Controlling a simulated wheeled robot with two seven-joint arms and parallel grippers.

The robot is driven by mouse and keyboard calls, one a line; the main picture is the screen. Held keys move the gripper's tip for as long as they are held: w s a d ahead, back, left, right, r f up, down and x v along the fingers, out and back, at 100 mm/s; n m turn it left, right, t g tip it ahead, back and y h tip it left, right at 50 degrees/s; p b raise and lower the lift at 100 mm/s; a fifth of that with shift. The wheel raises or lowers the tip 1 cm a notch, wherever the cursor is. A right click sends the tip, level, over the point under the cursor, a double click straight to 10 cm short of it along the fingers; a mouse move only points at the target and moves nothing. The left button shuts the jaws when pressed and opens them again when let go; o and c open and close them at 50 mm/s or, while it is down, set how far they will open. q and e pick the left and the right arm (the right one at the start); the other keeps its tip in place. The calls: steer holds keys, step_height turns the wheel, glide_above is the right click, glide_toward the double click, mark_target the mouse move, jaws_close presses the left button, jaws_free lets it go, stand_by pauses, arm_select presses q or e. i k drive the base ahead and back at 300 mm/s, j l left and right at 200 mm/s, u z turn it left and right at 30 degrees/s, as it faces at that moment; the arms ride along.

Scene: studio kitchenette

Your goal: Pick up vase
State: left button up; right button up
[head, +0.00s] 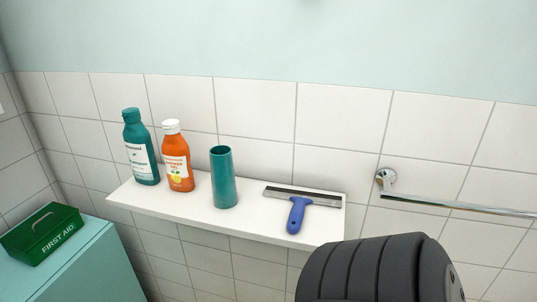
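A teal cylindrical vase (223,178) with an open top stands upright on a white wall shelf (253,226), near the shelf's middle. Neither of my grippers shows in the head view. A dark ribbed part of my own body fills the lower right and covers the area just below the shelf's right end.
On the shelf, a teal bottle (141,150) and an orange shower gel bottle (177,160) stand left of the vase; a blue-handled squeegee (297,212) lies right. A metal towel rail (455,207) is at right. A green first aid box (43,233) sits on a teal cabinet (92,268).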

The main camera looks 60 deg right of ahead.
mark_target(225, 196)
steer(key=l+z, duration=0.1)
steer(key=z, duration=1.4)
steer(key=k, duration=0.1)
